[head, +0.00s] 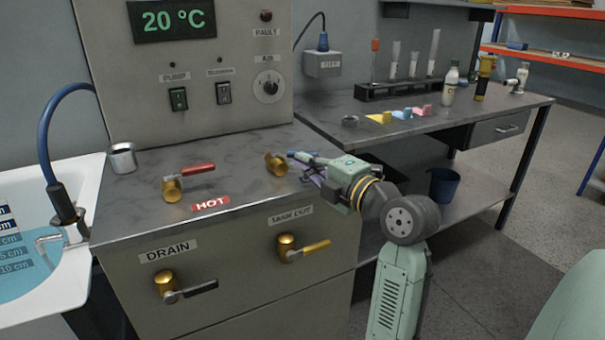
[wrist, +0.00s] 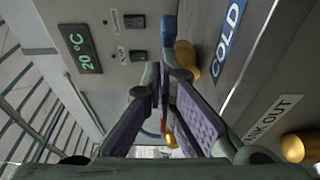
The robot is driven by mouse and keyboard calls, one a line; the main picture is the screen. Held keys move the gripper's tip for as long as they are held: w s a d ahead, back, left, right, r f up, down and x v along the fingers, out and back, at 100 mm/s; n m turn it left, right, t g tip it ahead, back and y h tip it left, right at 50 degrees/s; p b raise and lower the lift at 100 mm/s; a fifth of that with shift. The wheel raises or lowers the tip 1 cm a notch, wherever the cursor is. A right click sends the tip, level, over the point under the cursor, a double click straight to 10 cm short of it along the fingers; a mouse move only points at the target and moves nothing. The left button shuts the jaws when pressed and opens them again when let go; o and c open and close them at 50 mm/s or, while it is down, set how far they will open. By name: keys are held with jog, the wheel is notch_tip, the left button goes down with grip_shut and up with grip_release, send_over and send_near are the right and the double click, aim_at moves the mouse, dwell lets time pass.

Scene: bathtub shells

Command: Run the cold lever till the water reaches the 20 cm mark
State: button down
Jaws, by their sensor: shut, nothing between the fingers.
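The cold valve's brass body (head: 276,163) stands on the counter's right side. In the wrist view its brass (wrist: 187,57) is beside the blue COLD label (wrist: 228,40), and a dark blue bar, seemingly its lever (wrist: 168,32), lies beyond my fingers. My gripper (head: 300,160) is shut and empty right beside this valve; I cannot tell whether it touches the lever. In the wrist view its purple-padded fingers (wrist: 166,75) meet near the valve. The tub (head: 88,185) at the left holds blue water (head: 35,285). Its depth marks (head: 12,255) are partly cut off, so the level is unclear.
The red hot lever (head: 198,169) is on the same counter, near a metal cup (head: 122,158). Below are the drain lever (head: 200,288) and the yellow tank-out lever (head: 315,248). The display (head: 172,20) reads 20 °C. A bench (head: 440,115) with bottles is at right.

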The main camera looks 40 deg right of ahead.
aim_at(315, 152)
jog(key=y+b, duration=0.1)
jog(key=d+n+y+b, duration=0.1)
jog(key=n+y+b, duration=0.1)
jog(key=shift+w+d+f, duration=0.3)
jog(key=shift+d+f, duration=0.05)
jog(key=shift+d, duration=0.05)
jog(key=shift+w+d+r+b, duration=0.15)
jog(key=shift+w+d+b, duration=0.25)
jog(key=shift+d+b, duration=0.35)
jog(key=shift+w+d+r+b, duration=0.15)
jog(key=shift+w+d+b, duration=0.3)
jog(key=shift+b, duration=0.5)
jog(key=shift+d, duration=0.1)
jog(key=shift+s, duration=0.15)
